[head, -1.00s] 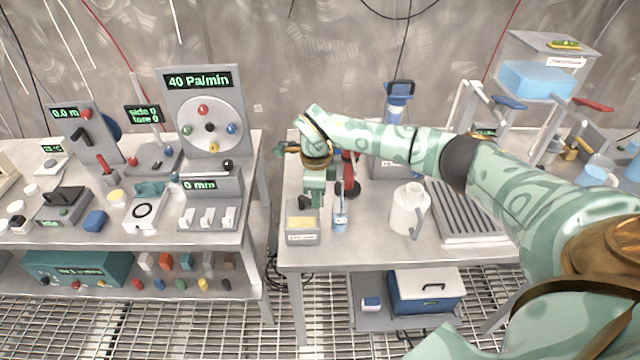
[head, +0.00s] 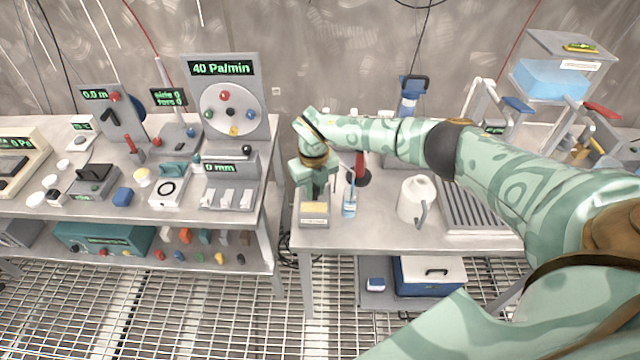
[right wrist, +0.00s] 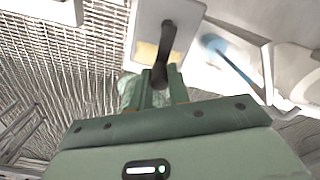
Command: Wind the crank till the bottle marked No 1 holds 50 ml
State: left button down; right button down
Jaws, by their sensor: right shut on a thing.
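My right gripper (head: 318,188) is at the left end of the right table, just behind a small grey box with a yellow panel (head: 314,209). In the right wrist view it is shut on a dark handle (right wrist: 160,66), which lies in front of the box's pale face. I cannot tell whether this handle is a crank. A small clear vessel with blue in it (head: 349,205) stands right of the box. No mark "No 1" is readable. My left gripper is not in view.
A white jug (head: 415,200) and a ribbed grey tray (head: 475,208) stand to the right. A raised tank of blue liquid (head: 548,79) is at the back right. The left bench holds instruments, including a panel reading 40 Pa/min (head: 222,69). A gap separates the two tables.

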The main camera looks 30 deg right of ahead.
jog(key=m, duration=0.2)
jog(key=w+a+m, duration=0.1)
jog(key=m, duration=0.1)
jog(key=shift+w+a+r+m+p, duration=0.2)
jog(key=shift+m+p, duration=0.1)
jog(key=shift+p, duration=0.1)
jog(key=m, duration=0.1)
jog(key=w+m, duration=0.1)
jog(key=m, duration=0.2)
jog(key=shift+w+a+f+m, duration=0.1)
jog(key=shift+w+a+m, duration=0.2)
jog(key=shift+a, duration=0.1)
jog(key=w+m, duration=0.1)
jog(key=m, duration=0.1)
jog(key=m+b, duration=0.1)
jog(key=m, duration=0.1)
jog(key=shift+w+m, duration=0.3)
jog(key=shift+w, duration=0.1)
jog(key=shift+w+d+m+b, duration=0.15)
jog(key=shift+w+m+b, duration=0.3)
jog(key=shift+m, duration=0.65)
jog(key=shift+w+d+m+b, duration=0.1)
jog(key=shift+w+m+b, duration=0.25)
jog(key=shift+m, duration=0.75)
jog(key=c, duration=1.3)
grip_release()
